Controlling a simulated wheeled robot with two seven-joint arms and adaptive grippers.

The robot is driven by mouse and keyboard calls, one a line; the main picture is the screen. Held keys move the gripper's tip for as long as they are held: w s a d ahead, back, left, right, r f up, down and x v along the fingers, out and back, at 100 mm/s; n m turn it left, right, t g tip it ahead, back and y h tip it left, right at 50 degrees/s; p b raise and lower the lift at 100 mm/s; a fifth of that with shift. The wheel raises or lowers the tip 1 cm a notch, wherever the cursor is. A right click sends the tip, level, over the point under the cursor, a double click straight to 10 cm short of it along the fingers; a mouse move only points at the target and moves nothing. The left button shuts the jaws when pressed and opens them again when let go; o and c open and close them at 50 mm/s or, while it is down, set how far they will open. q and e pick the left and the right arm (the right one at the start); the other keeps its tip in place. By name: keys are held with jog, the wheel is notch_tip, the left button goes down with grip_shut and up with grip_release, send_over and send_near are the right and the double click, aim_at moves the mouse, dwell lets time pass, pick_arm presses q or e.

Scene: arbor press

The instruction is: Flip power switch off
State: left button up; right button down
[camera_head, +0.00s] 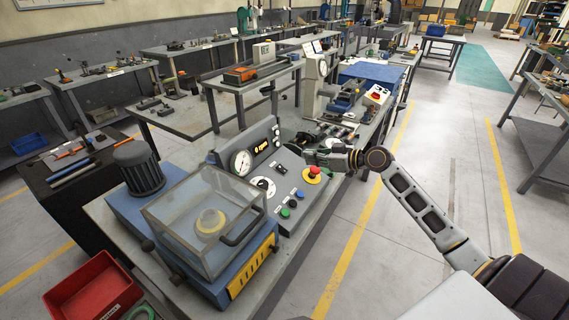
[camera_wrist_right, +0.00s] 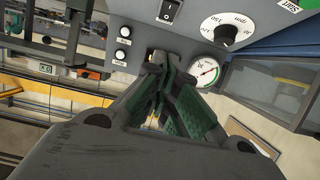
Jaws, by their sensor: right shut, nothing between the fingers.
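The power switch is a small black rocker on the grey control panel. It shows at the top edge of the right wrist view (camera_wrist_right: 170,10) and on the panel in the head view (camera_head: 281,169). Which way it is tipped is too small to tell. My right gripper (camera_head: 308,156) reaches in from the right, just beside the panel. In the right wrist view its green-padded fingers (camera_wrist_right: 156,58) are closed together with nothing between them. The tips appear below the switch in that picture; I cannot tell whether they touch the panel. My left gripper is not in view.
The panel also carries a gauge (camera_head: 240,163), a white dial (camera_head: 263,187), a red emergency button (camera_head: 312,174) and a green button (camera_head: 285,212). A clear-covered blue machine (camera_head: 210,222) stands in front. Open floor (camera_head: 400,240) lies to the right.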

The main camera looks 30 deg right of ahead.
jog(key=shift+w, duration=0.1)
jog(key=p, duration=0.2)
send_over(284, 171)
jog(key=s+d, duration=0.1)
jog(key=s, duration=0.1)
jog(key=shift+d+f, duration=0.1)
jog(key=shift+f, duration=1.35)
jog(key=shift+w+f, duration=0.25)
jog(key=shift+w, duration=0.05)
jog(key=shift+w+a+f+p, duration=0.2)
jog(key=shift+f, duration=0.4)
jog(key=shift+w+a+f+p, duration=0.15)
jog(key=shift+w+f, duration=0.1)
jog(key=shift+f, duration=0.3)
jog(key=shift+w+a+f+p, duration=0.2)
jog(key=shift+f, duration=0.4)
